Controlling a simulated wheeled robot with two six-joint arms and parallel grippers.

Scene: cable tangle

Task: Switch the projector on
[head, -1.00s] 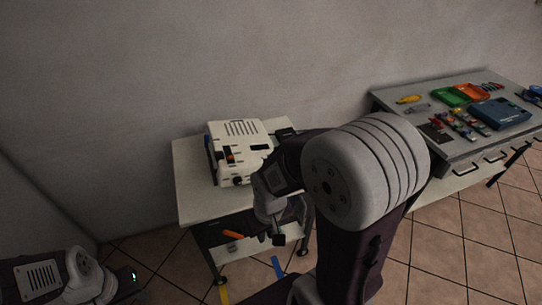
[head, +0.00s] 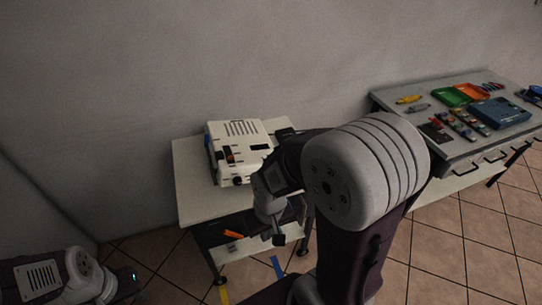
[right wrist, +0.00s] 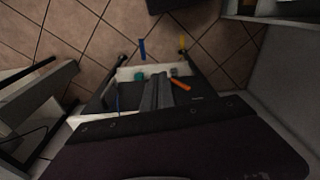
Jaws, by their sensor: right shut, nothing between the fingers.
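The projector (head: 238,150) is a white box with a slotted top. It stands on a small white cart (head: 193,203) against the wall. Dark and orange controls (head: 230,156) show on its near left side, too small to read their state. My right gripper (head: 278,240) points down in front of the cart, below the projector and apart from it. It is shut and empty, and its fingers show in the right wrist view (right wrist: 160,92). My right arm hides part of the cart's right side. The end of my left arm (head: 125,284) is at the lower left; its fingers cannot be made out.
The cart's lower shelf holds an orange item (head: 233,234), which also shows in the right wrist view (right wrist: 180,83) near a teal item (right wrist: 138,76). A workbench (head: 448,146) at the right carries trays, a blue case (head: 500,113) and small parts. Tiled floor lies between.

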